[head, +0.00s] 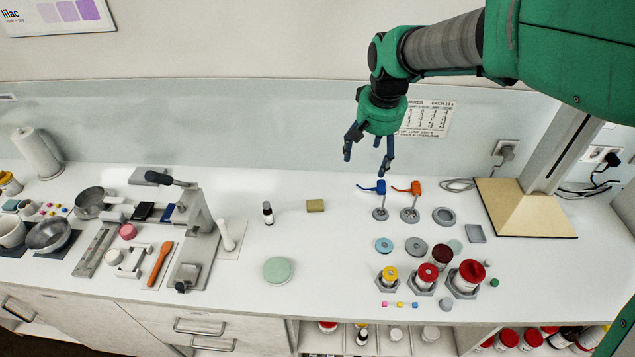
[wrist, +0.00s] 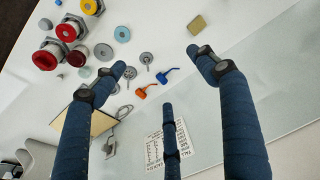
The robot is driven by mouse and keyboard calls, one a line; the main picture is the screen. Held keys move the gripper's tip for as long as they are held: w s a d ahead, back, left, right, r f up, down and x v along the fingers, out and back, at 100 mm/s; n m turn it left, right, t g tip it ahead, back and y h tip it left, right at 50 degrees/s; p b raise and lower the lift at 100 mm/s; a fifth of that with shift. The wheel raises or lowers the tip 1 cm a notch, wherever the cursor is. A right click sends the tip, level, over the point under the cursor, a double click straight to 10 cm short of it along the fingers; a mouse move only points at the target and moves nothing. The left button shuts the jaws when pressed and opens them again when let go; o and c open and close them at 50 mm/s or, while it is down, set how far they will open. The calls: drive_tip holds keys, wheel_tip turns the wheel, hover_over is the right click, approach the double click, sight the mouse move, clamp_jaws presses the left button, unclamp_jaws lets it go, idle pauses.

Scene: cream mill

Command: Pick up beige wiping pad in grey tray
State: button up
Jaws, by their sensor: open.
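A beige-tan rectangular pad (head: 315,205) lies flat near the middle of the white counter; it also shows in the wrist view (wrist: 196,25). I see no tray under or around it. A small grey rectangular piece like a shallow tray (head: 475,233) lies farther right, with nothing clearly in it. My gripper (head: 368,160) is open and empty, with its dark blue fingers spread. It hangs high above the back of the counter, to the right of the pad, touching nothing. In the wrist view, the fingers (wrist: 158,70) are apart and the pad lies beyond them at the top.
Blue (head: 379,187) and orange (head: 413,187) handled tools stand right of the pad. Red-lidded jars (head: 468,276) stand at front right. A small dark-capped bottle (head: 267,212) and a pale green disc (head: 278,270) are nearby. A grey press (head: 195,230) stands left. Counter around the pad is clear.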

drive_tip(key=w+a+f+g+p, duration=0.1)
drive_tip(key=w+a+f+p, duration=0.1)
drive_tip(key=w+a+f, duration=0.7)
drive_tip(key=g+p, duration=0.1)
hover_over(315, 204)
wheel_tip(315, 204, down, 13)
drive_tip(key=shift+w+f+n, duration=0.15)
drive_tip(key=shift+n, duration=0.25)
drive_tip(key=shift+f, duration=4.3)
drive_tip(key=shift+f, duration=2.6)
